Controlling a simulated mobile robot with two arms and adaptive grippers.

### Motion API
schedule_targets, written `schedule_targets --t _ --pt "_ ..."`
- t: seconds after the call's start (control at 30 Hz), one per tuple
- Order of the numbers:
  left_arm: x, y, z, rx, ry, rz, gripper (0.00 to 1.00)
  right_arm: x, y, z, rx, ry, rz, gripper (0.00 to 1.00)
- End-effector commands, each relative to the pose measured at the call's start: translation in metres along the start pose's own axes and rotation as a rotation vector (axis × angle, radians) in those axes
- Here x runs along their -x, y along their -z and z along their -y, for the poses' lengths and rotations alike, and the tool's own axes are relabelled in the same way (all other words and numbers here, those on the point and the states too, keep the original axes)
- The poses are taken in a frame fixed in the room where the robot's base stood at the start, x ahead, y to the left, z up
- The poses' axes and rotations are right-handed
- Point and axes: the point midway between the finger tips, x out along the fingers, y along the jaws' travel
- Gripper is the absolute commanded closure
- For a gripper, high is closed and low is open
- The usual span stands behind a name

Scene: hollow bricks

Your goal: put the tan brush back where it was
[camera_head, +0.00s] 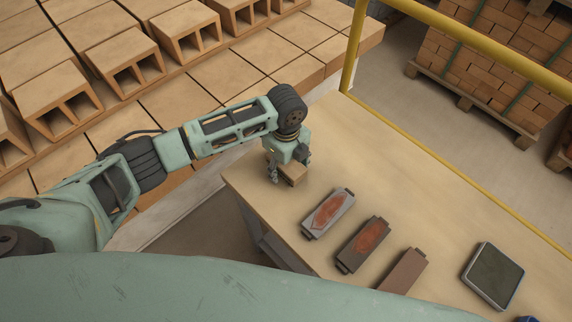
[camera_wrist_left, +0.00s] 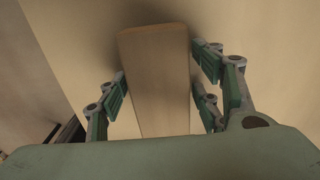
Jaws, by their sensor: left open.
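The tan brush (camera_head: 294,175) shows as a plain tan block near the table's left corner, under my left gripper (camera_head: 287,170); its bristles are hidden. In the left wrist view the brush (camera_wrist_left: 155,75) runs lengthwise between the fingers of my left gripper (camera_wrist_left: 164,92). The fingers are open, one on the left and two on the right. A gap shows on the left side; on the right the fingers are very close to the brush, and I cannot tell whether they touch it. My right gripper is not in view.
On the table (camera_head: 400,190) lie a grey holder with a rust-red top (camera_head: 328,213), a dark one (camera_head: 363,245), a brown one (camera_head: 403,271) and a dark-topped pad (camera_head: 492,275). A yellow rail (camera_head: 440,165) borders the far side. Hollow bricks (camera_head: 125,55) stand at left.

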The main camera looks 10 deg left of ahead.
Motion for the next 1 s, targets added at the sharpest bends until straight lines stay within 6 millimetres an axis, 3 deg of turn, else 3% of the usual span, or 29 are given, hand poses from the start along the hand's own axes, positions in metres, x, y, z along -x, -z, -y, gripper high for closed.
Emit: schedule_targets --t 0.27,0.7,1.0 --pt "0.013 0.0 0.001 -0.001 0.003 -0.001 0.4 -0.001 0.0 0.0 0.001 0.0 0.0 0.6" --pt "0.101 0.0 0.001 -0.001 0.003 0.001 0.4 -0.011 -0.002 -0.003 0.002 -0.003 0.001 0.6" --pt "0.124 0.0 0.0 0.001 0.0 0.0 0.4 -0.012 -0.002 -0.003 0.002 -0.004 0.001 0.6"
